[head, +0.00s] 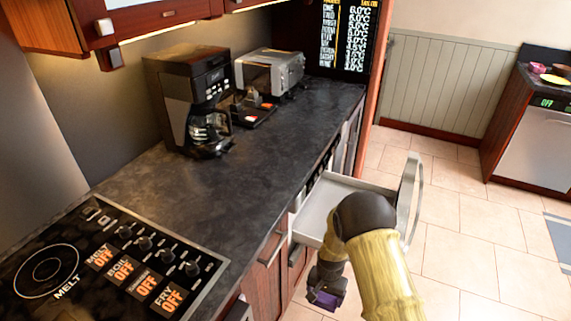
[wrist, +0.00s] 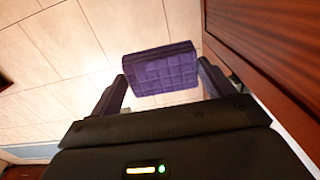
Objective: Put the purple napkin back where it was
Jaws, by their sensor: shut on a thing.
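The purple napkin (wrist: 161,73) is a folded, quilted-looking block between my gripper's two fingers in the wrist view. My gripper (wrist: 163,90) is shut on it. In the head view my gripper (head: 326,297) hangs low in front of the cabinet fronts, below the counter's edge, with a bit of the purple napkin (head: 324,300) showing at its tip. My arm hides part of the drawer's inside and front.
The dark counter (head: 215,195) holds a coffee maker (head: 190,100), a toaster (head: 270,72) and a small black tray (head: 254,114). A stove top (head: 105,260) is at the near left. Wooden cabinet fronts (wrist: 270,45) stand close beside my gripper.

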